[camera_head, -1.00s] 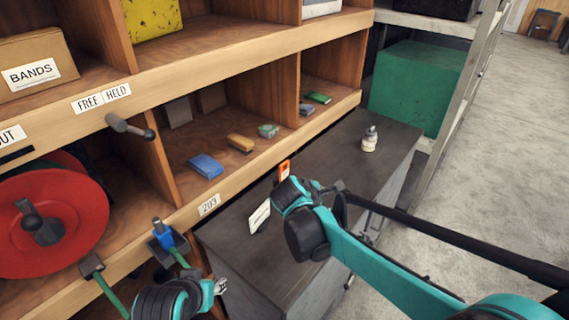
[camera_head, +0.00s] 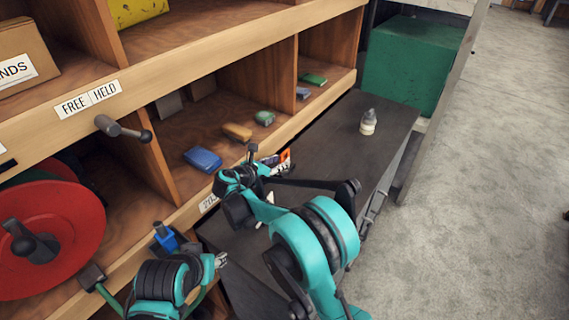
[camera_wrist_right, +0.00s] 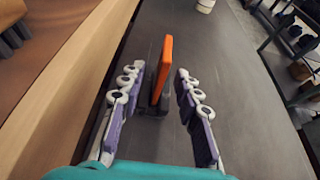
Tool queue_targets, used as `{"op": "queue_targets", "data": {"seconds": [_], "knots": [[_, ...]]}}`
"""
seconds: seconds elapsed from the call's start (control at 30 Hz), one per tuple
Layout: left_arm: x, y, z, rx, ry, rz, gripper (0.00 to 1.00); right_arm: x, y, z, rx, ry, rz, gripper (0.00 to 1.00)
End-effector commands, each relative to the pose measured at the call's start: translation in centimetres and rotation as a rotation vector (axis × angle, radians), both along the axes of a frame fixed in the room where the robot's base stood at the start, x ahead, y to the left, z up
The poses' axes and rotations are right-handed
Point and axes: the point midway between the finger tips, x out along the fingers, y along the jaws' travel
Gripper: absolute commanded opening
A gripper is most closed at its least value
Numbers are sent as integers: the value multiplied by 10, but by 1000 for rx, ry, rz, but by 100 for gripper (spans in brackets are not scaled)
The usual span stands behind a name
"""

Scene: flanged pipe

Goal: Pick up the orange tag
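The orange tag (camera_wrist_right: 162,68) stands upright on a dark base on the grey bench top. In the right wrist view it shows between the two fingers of my right gripper (camera_wrist_right: 158,88). The fingers are spread, with a gap on each side of the tag. In the head view only a bit of the tag (camera_head: 285,155) shows beside my right gripper (camera_head: 283,165); the wrist hides the rest. My left gripper (camera_head: 221,260) is at the lower left, in front of the shelf; its fingers are too small to read.
Wooden shelving (camera_head: 235,65) rises along the left of the bench (camera_head: 345,140), its edge close to my right gripper. A white-and-grey bottle (camera_head: 368,122) stands farther along the bench. A red reel (camera_head: 50,235) is at the left. A green box (camera_head: 405,65) is at the back.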

Motion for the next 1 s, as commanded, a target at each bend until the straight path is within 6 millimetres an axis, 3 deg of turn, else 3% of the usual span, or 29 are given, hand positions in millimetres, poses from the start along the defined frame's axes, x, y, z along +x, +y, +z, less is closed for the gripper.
{"op": "queue_targets", "data": {"seconds": [0.2,0.47,0.6,1.0], "knots": [[0,0,-13,0,0,0,40,25,-21,-14,1,1,-2,33],[0,0,-12,0,0,0,40,29,-23,-13,1,0,0,33],[0,0,-12,0,0,0,40,29,-22,-13,1,0,0,0],[0,0,-11,0,0,0,40,28,-22,-12,2,0,-1,0]]}}
